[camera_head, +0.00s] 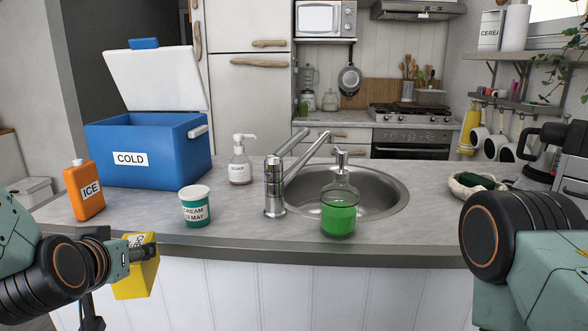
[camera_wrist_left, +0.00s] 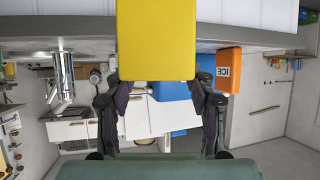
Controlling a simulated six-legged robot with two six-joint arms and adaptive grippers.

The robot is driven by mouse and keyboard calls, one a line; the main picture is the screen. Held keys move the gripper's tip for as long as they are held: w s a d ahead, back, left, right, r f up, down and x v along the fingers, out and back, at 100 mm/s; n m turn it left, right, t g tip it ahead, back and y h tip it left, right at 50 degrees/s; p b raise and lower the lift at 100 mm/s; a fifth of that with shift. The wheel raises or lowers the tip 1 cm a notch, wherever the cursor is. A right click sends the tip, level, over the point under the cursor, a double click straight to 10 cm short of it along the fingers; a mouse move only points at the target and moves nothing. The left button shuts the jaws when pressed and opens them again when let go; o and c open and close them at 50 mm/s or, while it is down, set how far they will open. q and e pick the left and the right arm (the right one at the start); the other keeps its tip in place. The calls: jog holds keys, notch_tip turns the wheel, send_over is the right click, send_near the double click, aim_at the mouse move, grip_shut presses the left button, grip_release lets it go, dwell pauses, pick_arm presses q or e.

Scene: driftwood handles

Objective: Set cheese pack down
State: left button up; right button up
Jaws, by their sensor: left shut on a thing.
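The yellow cheese pack (camera_head: 133,281) is held by my left gripper (camera_head: 146,255), at the lower left of the head view. It appears in front of the counter's near edge, tilted a little, with its printed label mostly hidden by the gripper. In the left wrist view the pack (camera_wrist_left: 156,40) fills the top middle, between the two dark fingers of my left gripper (camera_wrist_left: 160,88). The grey countertop (camera_head: 290,232) lies beyond the pack. My right arm shows at the right, but its gripper is out of view.
On the counter stand an open blue cooler (camera_head: 150,140) marked COLD, an orange ICE bottle (camera_head: 85,191), a teal and white cream tub (camera_head: 195,207), a soap bottle (camera_head: 240,164), a tap (camera_head: 274,190), a sink (camera_head: 385,204) and a green dispenser (camera_head: 339,210). Bare countertop lies around the tub.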

pick_arm(q)
jog(key=s+d+f+m+g+h, duration=0.4)
jog(key=s+d+f+m+h, duration=0.4)
jog(key=d+f+m+h, duration=0.2)
notch_tip(320, 180, down, 2)
jog(key=m+h, duration=0.1)
jog(key=m, duration=0.1)
jog(key=shift+s+f+m+g+h, duration=0.15)
jog(key=shift+s+m+g+h, duration=0.25)
dwell(0.4)
